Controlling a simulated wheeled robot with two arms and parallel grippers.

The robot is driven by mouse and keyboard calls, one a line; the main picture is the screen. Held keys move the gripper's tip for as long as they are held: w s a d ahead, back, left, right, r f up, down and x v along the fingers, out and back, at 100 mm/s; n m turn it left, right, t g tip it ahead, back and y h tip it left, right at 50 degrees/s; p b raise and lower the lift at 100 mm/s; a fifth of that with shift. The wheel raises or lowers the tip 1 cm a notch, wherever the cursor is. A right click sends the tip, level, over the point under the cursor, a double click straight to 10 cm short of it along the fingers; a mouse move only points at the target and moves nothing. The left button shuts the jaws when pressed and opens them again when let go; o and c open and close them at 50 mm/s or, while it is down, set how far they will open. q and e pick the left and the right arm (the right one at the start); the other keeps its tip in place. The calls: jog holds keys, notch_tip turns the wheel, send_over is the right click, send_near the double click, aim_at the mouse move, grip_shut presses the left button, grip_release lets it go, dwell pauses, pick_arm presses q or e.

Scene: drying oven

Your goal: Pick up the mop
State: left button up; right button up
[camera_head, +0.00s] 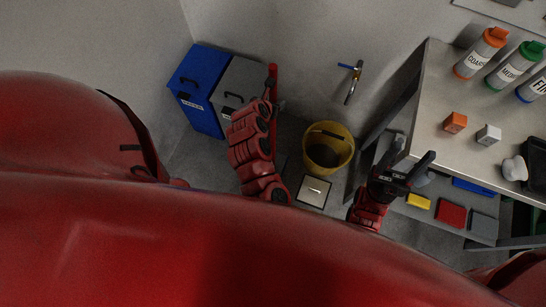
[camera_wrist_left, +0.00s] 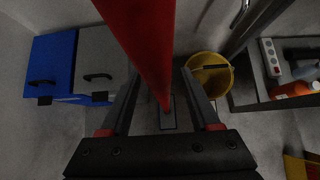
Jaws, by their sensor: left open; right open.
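The mop's red handle (camera_wrist_left: 152,45) runs down the middle of the left wrist view, narrowing away from the camera. In the head view, a short red length of it (camera_head: 272,74) shows above my left gripper (camera_head: 274,101). That gripper is open in the left wrist view (camera_wrist_left: 160,74), one finger on each side of the handle in the picture. I cannot tell whether they touch it. The mop head is not clearly visible. My right gripper (camera_head: 415,148) is open and empty beside the table's left edge.
Blue (camera_head: 205,68) and grey (camera_head: 241,80) bins stand by the wall. A yellow bucket (camera_head: 345,156) and a dark-edged light square (camera_head: 313,191) are on the floor. The table (camera_head: 433,95) at right holds bottles and small cubes; coloured items lie on its lower shelf (camera_head: 408,211).

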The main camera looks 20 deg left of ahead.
pick_arm(q)
grip_shut()
jog(key=shift+r, duration=0.1)
dwell(0.4)
